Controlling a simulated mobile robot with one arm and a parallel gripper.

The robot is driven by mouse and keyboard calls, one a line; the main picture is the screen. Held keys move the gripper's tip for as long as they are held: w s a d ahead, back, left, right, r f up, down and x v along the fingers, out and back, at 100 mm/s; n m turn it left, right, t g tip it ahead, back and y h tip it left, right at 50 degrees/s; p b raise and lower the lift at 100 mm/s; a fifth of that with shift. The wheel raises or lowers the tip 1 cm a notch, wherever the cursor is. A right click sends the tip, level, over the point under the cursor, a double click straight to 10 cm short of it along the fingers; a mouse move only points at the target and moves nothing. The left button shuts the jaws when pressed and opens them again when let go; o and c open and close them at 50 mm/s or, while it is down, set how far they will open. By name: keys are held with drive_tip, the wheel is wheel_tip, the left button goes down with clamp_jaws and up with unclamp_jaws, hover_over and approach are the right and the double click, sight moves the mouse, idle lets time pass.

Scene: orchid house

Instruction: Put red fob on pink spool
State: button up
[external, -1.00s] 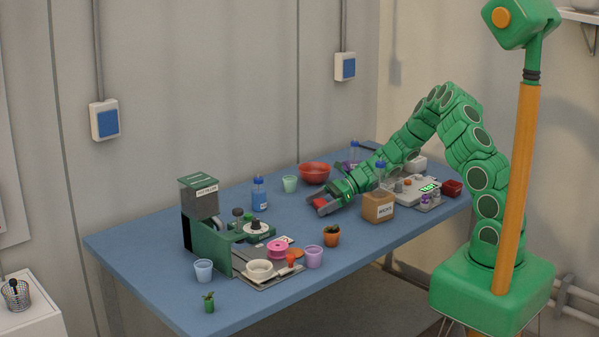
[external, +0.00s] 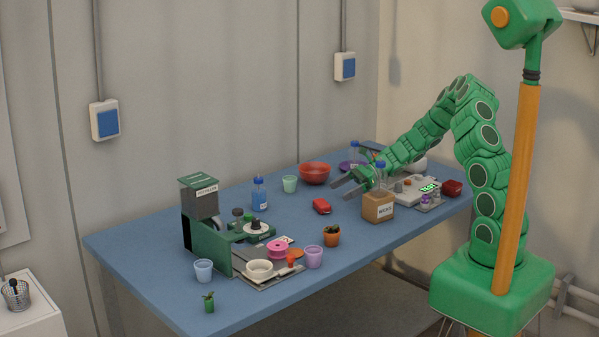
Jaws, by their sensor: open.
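The pink spool (external: 278,249) stands on the grey tray at the front of the blue table, behind a white bowl. A red object (external: 322,206) lies alone on the open middle of the table. A smaller red piece (external: 291,260) is on the tray's right side, near the spool but not on it. I cannot tell for certain which red thing is the fob. My gripper (external: 341,191) is open and empty, a little behind and to the right of the larger red object, apart from it.
A cardboard box (external: 378,206) with a bottle stands just right of my gripper. A red bowl (external: 315,173) and a green cup (external: 289,183) are behind. A potted plant (external: 332,236) and a purple cup (external: 314,257) stand right of the tray (external: 268,280). A green machine (external: 207,240) stands left.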

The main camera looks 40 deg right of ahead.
drive_tip(key=shift+v, duration=1.05)
drive_tip(key=shift+c, duration=0.5)
drive_tip(key=shift+d, duration=0.1)
drive_tip(key=c, duration=0.4)
